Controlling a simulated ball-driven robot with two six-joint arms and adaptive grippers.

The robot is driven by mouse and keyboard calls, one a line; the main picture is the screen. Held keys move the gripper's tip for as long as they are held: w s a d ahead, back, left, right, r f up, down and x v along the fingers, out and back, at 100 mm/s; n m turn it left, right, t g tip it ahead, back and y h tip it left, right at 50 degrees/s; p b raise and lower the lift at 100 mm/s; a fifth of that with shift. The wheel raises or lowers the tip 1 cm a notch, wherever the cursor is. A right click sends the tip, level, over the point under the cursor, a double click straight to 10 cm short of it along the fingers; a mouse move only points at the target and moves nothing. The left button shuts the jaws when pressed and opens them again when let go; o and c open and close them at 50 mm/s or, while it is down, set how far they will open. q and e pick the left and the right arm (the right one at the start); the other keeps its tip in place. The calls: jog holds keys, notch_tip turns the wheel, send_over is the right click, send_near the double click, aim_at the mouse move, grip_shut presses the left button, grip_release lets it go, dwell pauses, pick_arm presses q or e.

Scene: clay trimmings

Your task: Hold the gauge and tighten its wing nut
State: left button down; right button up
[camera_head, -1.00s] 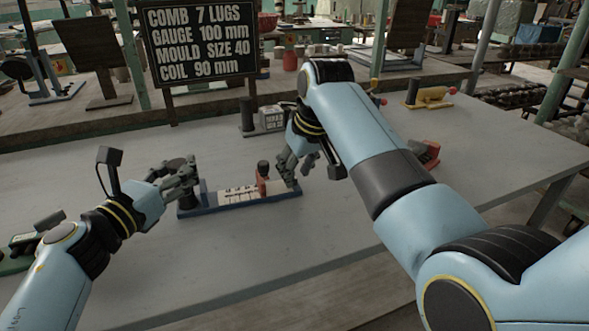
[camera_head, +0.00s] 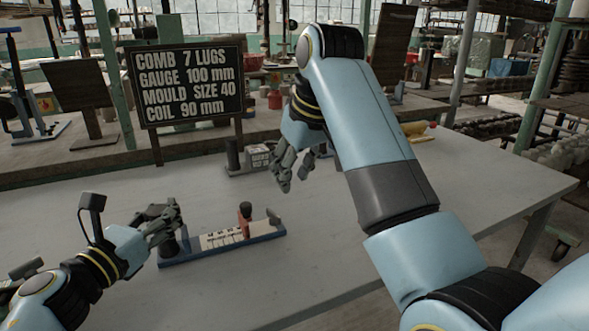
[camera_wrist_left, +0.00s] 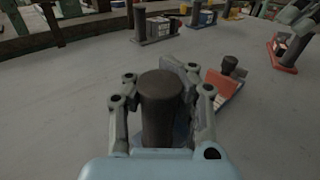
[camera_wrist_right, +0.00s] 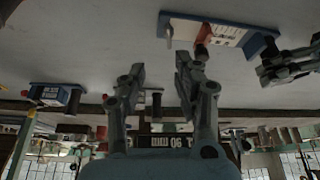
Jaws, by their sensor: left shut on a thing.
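The gauge (camera_head: 228,248) lies on the table. It has a blue base, a white scale, a red slider (camera_head: 243,222) with a dark knob, and a dark post at its left end. My left gripper (camera_head: 168,218) is shut on that post; the left wrist view shows the post (camera_wrist_left: 158,110) between its fingers. A small grey piece (camera_head: 273,215), perhaps the wing nut, stands at the right end; it also shows in the right wrist view (camera_wrist_right: 170,31). My right gripper (camera_head: 293,175) is open and empty, above the table behind the gauge and apart from it.
A similar dark device (camera_head: 233,160) stands behind my right gripper, and a yellow one (camera_head: 415,128) at the back right. The table in front of the gauge is clear.

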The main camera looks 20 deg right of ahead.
jog(key=shift+s+r, duration=0.15)
jog(key=shift+r, duration=0.15)
pick_arm(q)
jog(key=c, duration=1.1)
grip_release()
